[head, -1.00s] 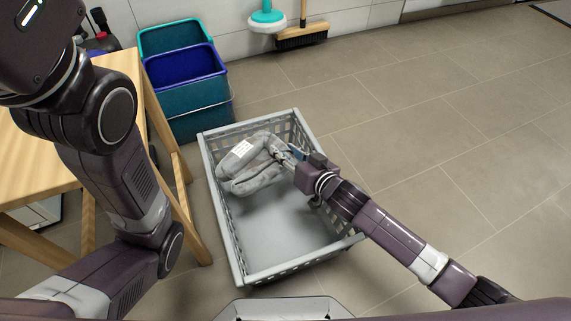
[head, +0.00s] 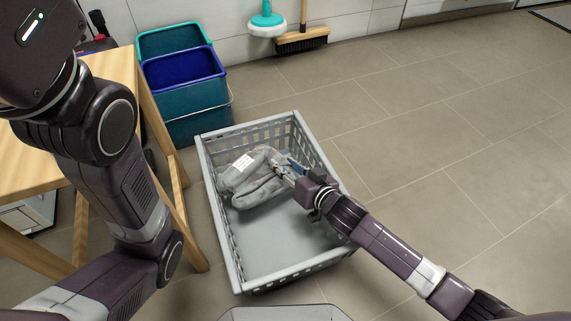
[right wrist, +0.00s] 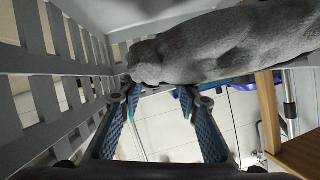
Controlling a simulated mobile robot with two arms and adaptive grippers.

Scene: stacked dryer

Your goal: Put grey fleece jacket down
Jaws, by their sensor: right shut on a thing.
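The grey fleece jacket (head: 262,184) is a soft folded bundle with a white label, inside the far half of the grey laundry basket (head: 240,277) in the head view. My right gripper (head: 284,169) reaches in over the basket's right side and is shut on the jacket's right edge. In the right wrist view the jacket (right wrist: 225,48) lies across the top, at the tips of the blue-padded fingers (right wrist: 152,93). I cannot tell whether the jacket fully rests on the basket floor. My left gripper is outside the view.
Teal and blue bins (head: 185,75) stand behind the basket. A wooden table (head: 30,155) is close on its left, behind my left arm. A broom (head: 302,39) leans at the wall. The tiled floor (head: 450,130) on the right is clear.

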